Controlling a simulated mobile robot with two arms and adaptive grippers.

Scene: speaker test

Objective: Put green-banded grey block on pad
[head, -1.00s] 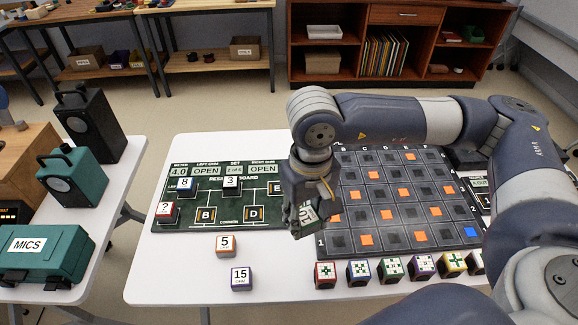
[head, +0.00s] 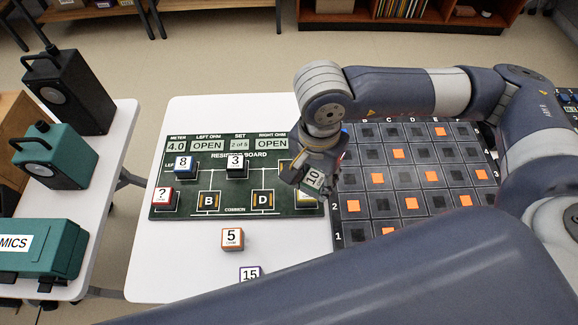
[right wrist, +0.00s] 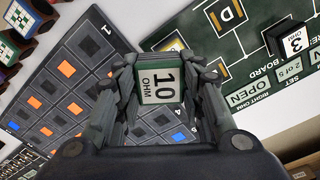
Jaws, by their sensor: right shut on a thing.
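The green-banded grey block (head: 314,180), its white face marked 10 OHM, is held in my right gripper (head: 312,184). The right wrist view shows the block (right wrist: 161,87) between the fingers of the right gripper (right wrist: 160,85), with green along its edges. The gripper hovers over the right end of the dark green resistor board (head: 236,207). Pads B (head: 208,201) and D (head: 263,201) are bare. My left gripper is not in view.
Blocks marked 8 (head: 183,166), 3 (head: 235,165) and ? (head: 162,196) stand on the board. Blocks 5 (head: 232,239) and 15 (head: 250,273) stand in front on the white table (head: 180,270). A dark grid board (head: 352,235) with orange squares lies right. My arm covers the front right.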

